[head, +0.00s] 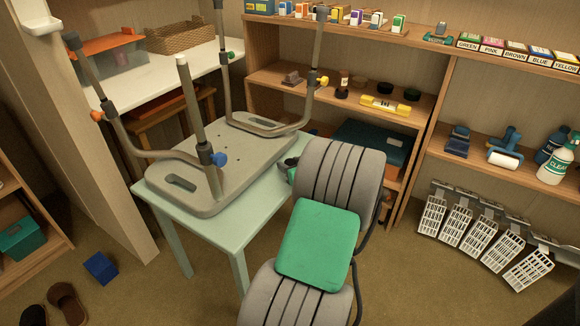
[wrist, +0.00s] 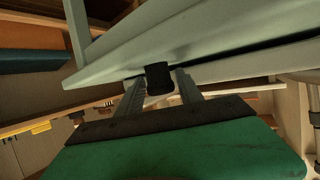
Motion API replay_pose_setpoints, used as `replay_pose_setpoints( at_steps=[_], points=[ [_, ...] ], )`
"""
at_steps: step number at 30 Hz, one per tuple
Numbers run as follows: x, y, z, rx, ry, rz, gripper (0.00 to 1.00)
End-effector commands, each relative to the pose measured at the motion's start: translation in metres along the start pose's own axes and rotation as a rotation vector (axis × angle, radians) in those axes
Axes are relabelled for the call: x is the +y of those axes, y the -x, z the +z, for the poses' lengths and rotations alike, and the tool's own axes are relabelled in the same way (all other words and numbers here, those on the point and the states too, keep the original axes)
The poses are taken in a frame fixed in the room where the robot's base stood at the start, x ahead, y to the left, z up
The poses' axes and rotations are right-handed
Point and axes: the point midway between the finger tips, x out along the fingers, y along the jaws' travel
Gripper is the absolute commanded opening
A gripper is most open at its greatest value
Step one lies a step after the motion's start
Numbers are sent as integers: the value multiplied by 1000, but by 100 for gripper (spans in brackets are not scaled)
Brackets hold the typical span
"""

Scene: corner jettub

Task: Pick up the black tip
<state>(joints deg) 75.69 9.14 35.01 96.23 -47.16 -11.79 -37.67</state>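The black tip (wrist: 158,78), a short dark cylinder, stands on the pale green table (wrist: 235,45) near its edge in the wrist view, where the picture appears upside down. My gripper (wrist: 160,88) is open, with one finger on each side of the tip. Narrow gaps seem to show between the fingers and the tip; contact is not clear. In the head view my gripper (head: 288,168) is low at the right edge of the table (head: 225,228), mostly hidden by my arm. I cannot make out the loose tip there.
An upside-down grey stool (head: 215,180) lies on the table, its legs rising close left of my gripper. One leg end (head: 182,60) is pale; others look dark. Shelves (head: 405,115) with small goods stand behind. A blue box (head: 100,267) and brown slippers (head: 66,302) lie on the floor.

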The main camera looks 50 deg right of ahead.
Motion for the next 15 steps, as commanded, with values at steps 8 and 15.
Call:
replay_pose_setpoints(
  at_steps=[8, 15],
  points=[
    [0, 0, 0, 0, 0, 0, 19],
    [0, 0, 0, 0, 0, 0, 0]
  ],
)
